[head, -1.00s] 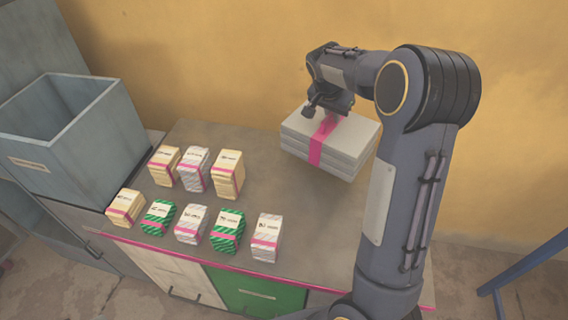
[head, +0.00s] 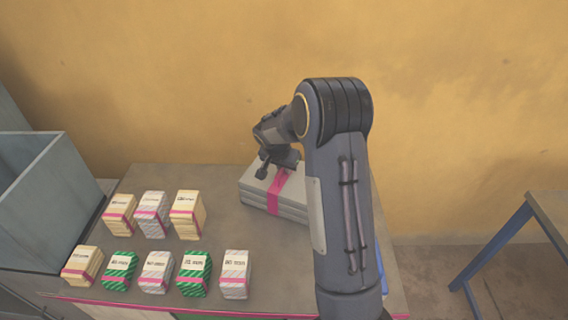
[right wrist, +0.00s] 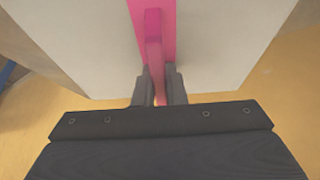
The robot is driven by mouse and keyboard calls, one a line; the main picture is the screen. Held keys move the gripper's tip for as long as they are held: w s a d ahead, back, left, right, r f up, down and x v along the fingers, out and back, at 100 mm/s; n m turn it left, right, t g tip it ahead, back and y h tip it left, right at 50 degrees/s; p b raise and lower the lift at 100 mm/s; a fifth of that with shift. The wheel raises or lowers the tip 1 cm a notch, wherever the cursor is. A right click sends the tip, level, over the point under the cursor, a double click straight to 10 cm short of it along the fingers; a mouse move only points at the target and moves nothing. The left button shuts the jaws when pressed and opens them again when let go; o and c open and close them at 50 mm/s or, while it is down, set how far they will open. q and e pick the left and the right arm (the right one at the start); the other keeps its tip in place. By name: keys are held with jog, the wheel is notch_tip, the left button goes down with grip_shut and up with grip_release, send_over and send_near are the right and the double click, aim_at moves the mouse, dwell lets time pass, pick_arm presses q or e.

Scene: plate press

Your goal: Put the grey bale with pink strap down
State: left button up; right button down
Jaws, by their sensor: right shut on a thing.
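The grey bale (head: 255,193) with its pink strap (head: 274,190) is at the back right of the table, partly hidden behind my right arm. My right gripper (head: 281,171) is above the bale and shut on its strap. In the right wrist view the fingers (right wrist: 159,88) close on the raised pink strap (right wrist: 154,40), with the bale's pale face (right wrist: 85,45) filling the top. I cannot tell whether the bale touches the table. My left gripper is not in view.
Several small strapped packs, such as a green one (head: 194,275), stand in two rows on the left of the table (head: 225,225). A grey-blue bin (head: 70,190) is at the left. A blue-legged bench (head: 505,235) stands to the right. Tabletop between packs and bale is clear.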

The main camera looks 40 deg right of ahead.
jog(key=shift+w, duration=0.1)
jog(key=c, duration=1.8)
grip_release()
jog(key=shift+c, duration=0.2)
jog(key=o, duration=0.4)
jog(key=shift+c, duration=0.2)
